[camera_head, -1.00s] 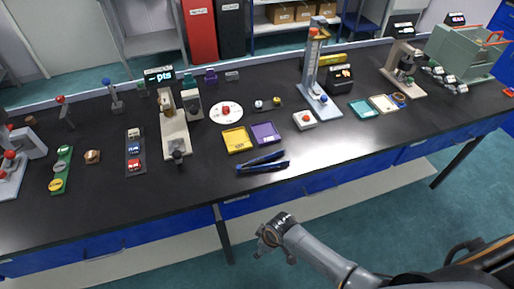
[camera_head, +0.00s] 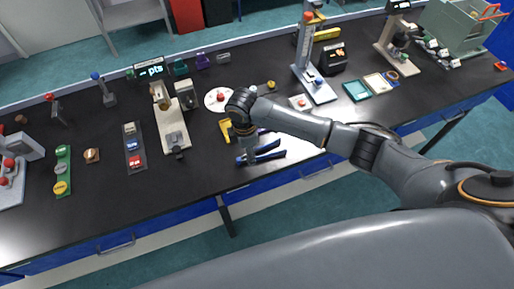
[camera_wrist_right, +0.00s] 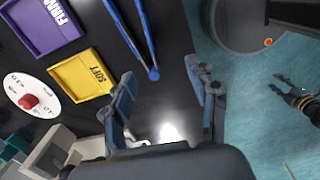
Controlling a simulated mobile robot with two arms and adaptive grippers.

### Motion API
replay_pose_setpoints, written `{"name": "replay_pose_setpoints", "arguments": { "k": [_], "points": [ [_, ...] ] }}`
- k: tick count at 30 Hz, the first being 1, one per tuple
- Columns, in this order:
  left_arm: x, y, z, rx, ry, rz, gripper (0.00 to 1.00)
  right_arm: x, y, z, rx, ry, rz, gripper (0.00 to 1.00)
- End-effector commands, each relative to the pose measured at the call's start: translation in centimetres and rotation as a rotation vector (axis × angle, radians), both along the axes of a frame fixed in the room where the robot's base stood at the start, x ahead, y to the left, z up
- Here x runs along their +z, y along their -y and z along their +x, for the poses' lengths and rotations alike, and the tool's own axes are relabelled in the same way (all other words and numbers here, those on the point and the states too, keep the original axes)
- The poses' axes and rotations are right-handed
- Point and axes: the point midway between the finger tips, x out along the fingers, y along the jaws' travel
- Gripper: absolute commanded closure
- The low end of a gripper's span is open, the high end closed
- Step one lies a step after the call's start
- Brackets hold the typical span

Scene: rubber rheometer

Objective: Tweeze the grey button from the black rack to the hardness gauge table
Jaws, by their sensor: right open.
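The grey button (camera_head: 130,128) sits at the far end of the black rack (camera_head: 137,168), above a blue and a red one. The hardness gauge (camera_head: 163,100) stands just right of the rack, with its small grey table (camera_head: 174,138) low on the pale base. The blue tweezers (camera_head: 268,155) lie near the bench's front edge. My right gripper (camera_head: 247,157) points down at the tweezers' left end. In the wrist view my right gripper (camera_wrist_right: 160,74) is open, with the tweezers' joined end (camera_wrist_right: 154,73) between its fingertips. A small dark gripper, apparently my left (camera_wrist_right: 288,92), hangs over the floor; its jaw state is unclear.
A yellow SOFT tray (camera_wrist_right: 82,75) and a purple tray (camera_wrist_right: 45,25) lie behind the tweezers. A white disc (camera_head: 214,104) with a red button lies farther back. A tall stand (camera_head: 308,65) stands to the right. Bench front between rack and tweezers is clear.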

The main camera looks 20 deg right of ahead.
Motion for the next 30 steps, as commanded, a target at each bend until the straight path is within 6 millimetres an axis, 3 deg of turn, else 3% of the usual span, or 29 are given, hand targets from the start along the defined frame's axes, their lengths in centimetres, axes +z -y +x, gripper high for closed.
{"name": "replay_pose_setpoints", "arguments": {
  "k": [6, 17, 23, 30],
  "points": [
    [0.5, 0.0, 0.1, 0.000, 0.001, 0.000, 0.60, 1.9, 2.3, 1.8, 0.054, -0.018, -0.064, 0.42],
    [0.4, 0.0, 0.2, 0.000, 0.003, 0.000, 0.60, 1.9, 2.5, 1.9, 0.058, -0.021, -0.068, 0.42],
    [-0.3, 0.0, 0.3, 0.000, 0.004, 0.000, 0.60, 1.2, 2.5, 1.9, 0.058, -0.021, -0.068, 0.42],
    [-3.0, 0.0, 0.4, 0.000, 0.006, 0.000, 0.60, -1.4, 2.8, 1.9, 0.058, -0.020, -0.068, 0.42]
  ]
}}
